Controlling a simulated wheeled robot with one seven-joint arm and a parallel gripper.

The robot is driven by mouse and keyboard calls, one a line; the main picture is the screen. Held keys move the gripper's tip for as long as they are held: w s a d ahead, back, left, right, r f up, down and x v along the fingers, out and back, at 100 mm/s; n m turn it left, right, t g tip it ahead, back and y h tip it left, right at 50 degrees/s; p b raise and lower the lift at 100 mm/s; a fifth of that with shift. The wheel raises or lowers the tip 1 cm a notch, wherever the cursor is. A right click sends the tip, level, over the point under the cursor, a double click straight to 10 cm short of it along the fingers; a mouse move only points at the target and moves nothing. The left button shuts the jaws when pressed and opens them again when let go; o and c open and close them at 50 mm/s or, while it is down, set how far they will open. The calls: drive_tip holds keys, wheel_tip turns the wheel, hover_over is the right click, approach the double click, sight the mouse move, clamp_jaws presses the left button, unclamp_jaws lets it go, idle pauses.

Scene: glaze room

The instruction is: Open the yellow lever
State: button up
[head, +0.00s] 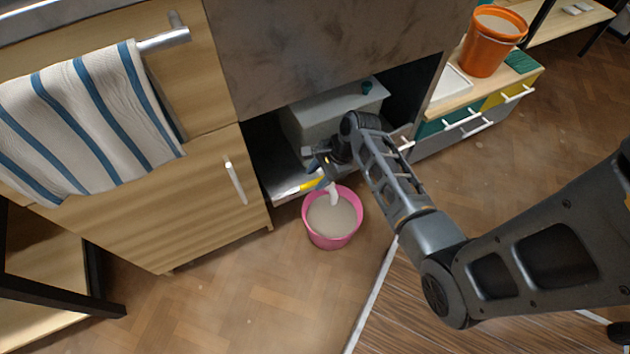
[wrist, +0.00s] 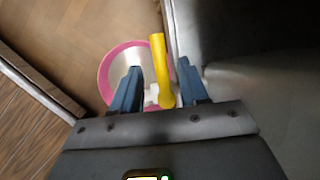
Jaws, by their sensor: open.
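The yellow lever (wrist: 158,62) shows in the wrist view as a bar with its lower end near my gripper's palm. My gripper (wrist: 160,70) is open, with one blue finger on each side of the lever. I cannot tell whether either finger touches it. In the head view a small part of the yellow lever (head: 312,184) shows at the front edge of the low grey unit, just below my gripper (head: 316,168). A white spout-like piece (head: 333,190) sits beside it, over the pink bucket.
The pink bucket (head: 334,238), holding pale contents, stands on the floor below the lever. The grey box-shaped unit (head: 305,125) sits in a recess beneath a dark panel (head: 335,45). A wooden cabinet (head: 165,215) stands left, and an orange bucket (head: 484,55) is on the bench at right.

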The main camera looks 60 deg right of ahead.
drive_tip(key=shift+x, duration=1)
clamp_jaws()
